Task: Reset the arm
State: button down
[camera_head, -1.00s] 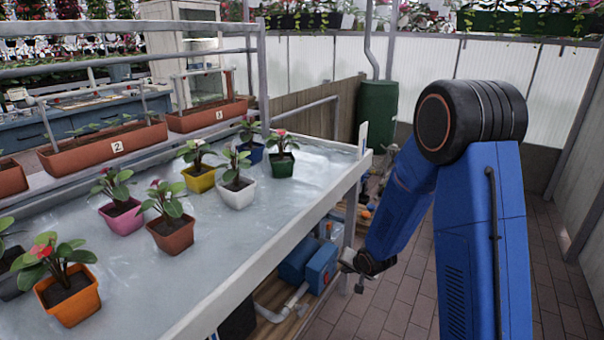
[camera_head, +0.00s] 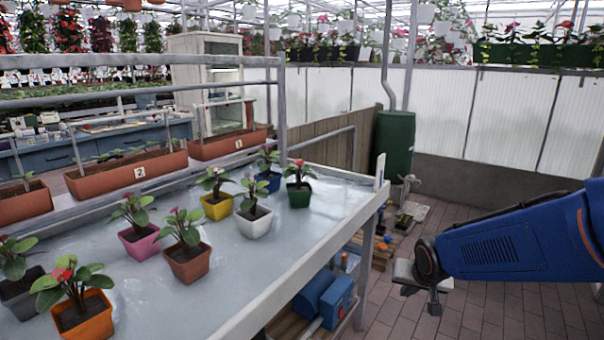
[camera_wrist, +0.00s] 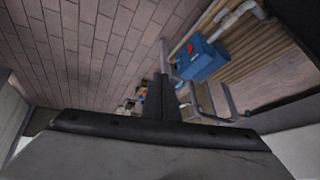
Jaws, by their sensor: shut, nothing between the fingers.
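My blue arm (camera_head: 520,245) reaches in from the right edge of the head view, stretched to the left and nearly level. My gripper (camera_head: 434,304) is at its left end, low over the brick floor and to the right of the potting table. It is small in the head view. In the wrist view the dark fingers (camera_wrist: 160,98) are together in the middle, with nothing between them. They hang over the floor beside the table's lower shelf.
The white-topped table (camera_head: 330,226) holds several potted plants. A blue pump (camera_head: 337,298) sits on its lower shelf and also shows in the wrist view (camera_wrist: 198,58). A green barrel (camera_head: 395,143) stands at the back. The brick floor (camera_head: 470,318) below the arm is clear.

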jog(key=s+r+n, duration=0.1)
jog(key=s+r, duration=0.3)
jog(key=s, duration=0.8)
jog(key=s+r+n+g, duration=0.1)
jog(key=s+r, duration=0.3)
jog(key=s, duration=0.8)
jog(key=shift+s+d+r+n+g, duration=0.3)
jog(key=shift+s+d+r+n, duration=0.05)
jog(key=shift+n, duration=0.15)
jog(key=shift+a, duration=0.1)
